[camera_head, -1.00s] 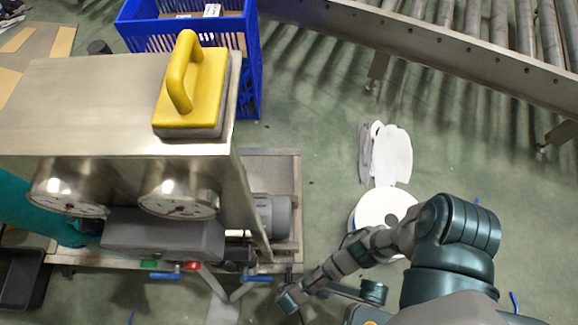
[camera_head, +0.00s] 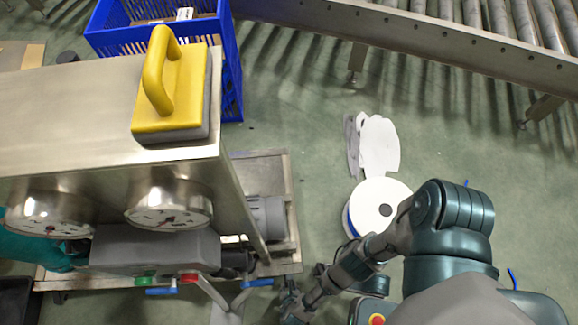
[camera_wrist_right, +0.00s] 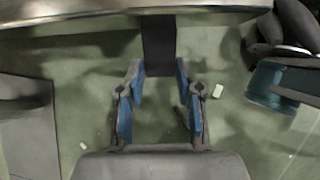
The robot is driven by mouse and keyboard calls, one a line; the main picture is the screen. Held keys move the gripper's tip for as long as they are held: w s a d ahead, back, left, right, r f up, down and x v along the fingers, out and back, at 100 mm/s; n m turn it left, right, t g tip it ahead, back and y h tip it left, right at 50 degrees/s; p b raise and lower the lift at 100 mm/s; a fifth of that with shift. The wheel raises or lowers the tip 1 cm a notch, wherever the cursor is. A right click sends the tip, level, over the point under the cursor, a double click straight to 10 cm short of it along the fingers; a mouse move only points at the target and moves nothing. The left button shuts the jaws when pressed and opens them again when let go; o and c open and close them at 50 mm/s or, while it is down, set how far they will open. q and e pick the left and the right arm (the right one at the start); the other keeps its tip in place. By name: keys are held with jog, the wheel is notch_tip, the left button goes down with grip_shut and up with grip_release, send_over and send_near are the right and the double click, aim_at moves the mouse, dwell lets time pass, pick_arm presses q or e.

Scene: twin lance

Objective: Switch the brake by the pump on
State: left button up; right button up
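A grey box (camera_head: 155,250) with a green button (camera_head: 145,281) and a red button (camera_head: 188,277) sits under two round gauges (camera_head: 168,205) on the front of a steel cabinet (camera_head: 70,105). Blue handles (camera_head: 257,283) show below it. A grey motor-like cylinder (camera_head: 268,218) lies beside the cabinet. I cannot tell which part is the brake. My right gripper (camera_head: 292,306) is low, just right of the blue handle. In the wrist view my right gripper (camera_wrist_right: 160,100) is open, with a dark block (camera_wrist_right: 158,48) ahead between its fingers; contact is unclear. My left gripper is not seen.
A yellow handled block (camera_head: 180,95) stands on the cabinet top. A blue crate (camera_head: 228,75) is behind it, and a roller conveyor (camera_head: 430,35) crosses the back. A white reel (camera_head: 378,207) and white pieces (camera_head: 378,145) lie on the floor to the right.

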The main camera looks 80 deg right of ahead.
jog(key=o, duration=0.3)
jog(key=shift+s+a+r, duration=0.1)
jog(key=shift+a+r, duration=0.1)
jog(key=shift+r, duration=0.15)
jog(key=v, duration=1.1)
